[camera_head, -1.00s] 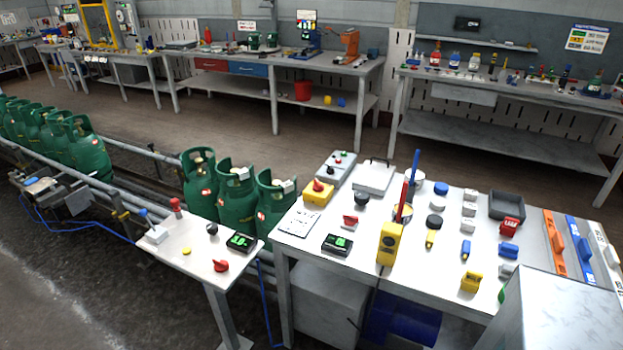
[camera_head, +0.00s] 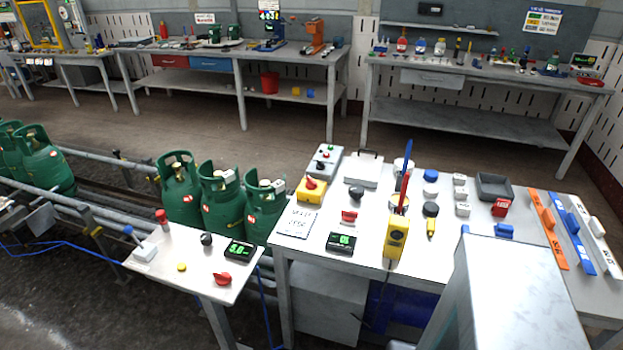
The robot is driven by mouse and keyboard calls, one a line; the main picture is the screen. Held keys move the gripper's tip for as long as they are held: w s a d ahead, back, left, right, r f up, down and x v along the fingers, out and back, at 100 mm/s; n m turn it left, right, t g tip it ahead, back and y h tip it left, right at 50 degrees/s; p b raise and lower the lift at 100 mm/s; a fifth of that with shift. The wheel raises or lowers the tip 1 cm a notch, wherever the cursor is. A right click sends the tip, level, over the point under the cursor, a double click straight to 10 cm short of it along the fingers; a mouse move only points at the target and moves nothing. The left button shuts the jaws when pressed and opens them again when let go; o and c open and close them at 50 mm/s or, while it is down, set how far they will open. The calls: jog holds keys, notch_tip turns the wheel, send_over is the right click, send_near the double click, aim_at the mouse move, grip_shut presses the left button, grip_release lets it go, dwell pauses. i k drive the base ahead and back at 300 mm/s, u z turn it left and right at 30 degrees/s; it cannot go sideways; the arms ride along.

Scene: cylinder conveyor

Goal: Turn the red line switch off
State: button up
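I cannot tell for sure which red control is the line switch. A yellow box with a red knob (camera_head: 310,188) stands at the back left of the right white worktable. A red rotary knob (camera_head: 222,279) sits at the front right of the small left table (camera_head: 200,288). A small red switch-like piece (camera_head: 349,216) lies on the right table in front of a black knob. A red-topped post (camera_head: 162,217) stands at the left table's back edge. No setting is readable on them. My gripper is not in view.
Green gas cylinders (camera_head: 222,200) stand on the conveyor behind the small table. A yellow handheld device (camera_head: 396,237) and two black displays with green digits (camera_head: 239,250) are on the tables. A pale grey block, perhaps my arm, covers the lower right. The floor behind is open.

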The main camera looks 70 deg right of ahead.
aim_at(310, 184)
jog(key=z, duration=1)
jog(key=k, duration=0.95)
jog(key=i, duration=0.65)
jog(key=z, duration=0.05)
